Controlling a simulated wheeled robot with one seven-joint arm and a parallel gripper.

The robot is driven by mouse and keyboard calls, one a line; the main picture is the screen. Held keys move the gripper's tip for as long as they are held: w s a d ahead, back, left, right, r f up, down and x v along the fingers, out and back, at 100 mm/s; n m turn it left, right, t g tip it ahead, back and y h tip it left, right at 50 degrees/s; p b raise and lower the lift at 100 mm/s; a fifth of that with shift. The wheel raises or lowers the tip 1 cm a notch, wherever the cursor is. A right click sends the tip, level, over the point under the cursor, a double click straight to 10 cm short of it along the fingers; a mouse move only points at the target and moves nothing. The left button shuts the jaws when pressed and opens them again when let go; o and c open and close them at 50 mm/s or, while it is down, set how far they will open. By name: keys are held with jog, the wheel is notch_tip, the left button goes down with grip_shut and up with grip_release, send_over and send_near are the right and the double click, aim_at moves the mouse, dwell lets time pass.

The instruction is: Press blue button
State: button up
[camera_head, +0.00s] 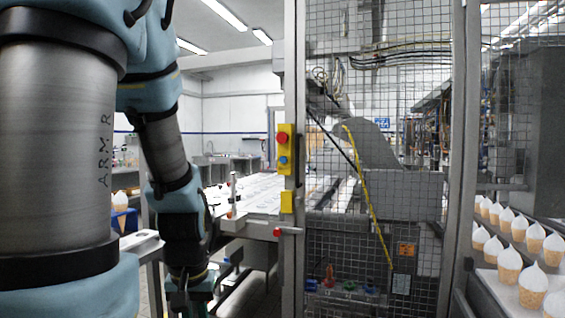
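The blue button (283,160) is small and round. It sits on an upright yellow box (286,170) fixed to the metal post, just below a larger red button (282,138). Nothing covers it. My gripper (190,296) hangs at the lower edge of the view, low and to the left of the box, well apart from the button. It is dark and partly cut off by the frame, so its fingers cannot be made out.
A metal post (293,230) and wire-mesh door (378,150) stand right of centre. A second yellow piece (287,202) and a red knob (278,232) sit below the box. A conveyor (262,190) lies behind. Several ice cream cones (535,238) stand at right.

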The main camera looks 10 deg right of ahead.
grip_shut()
dwell(1.0)
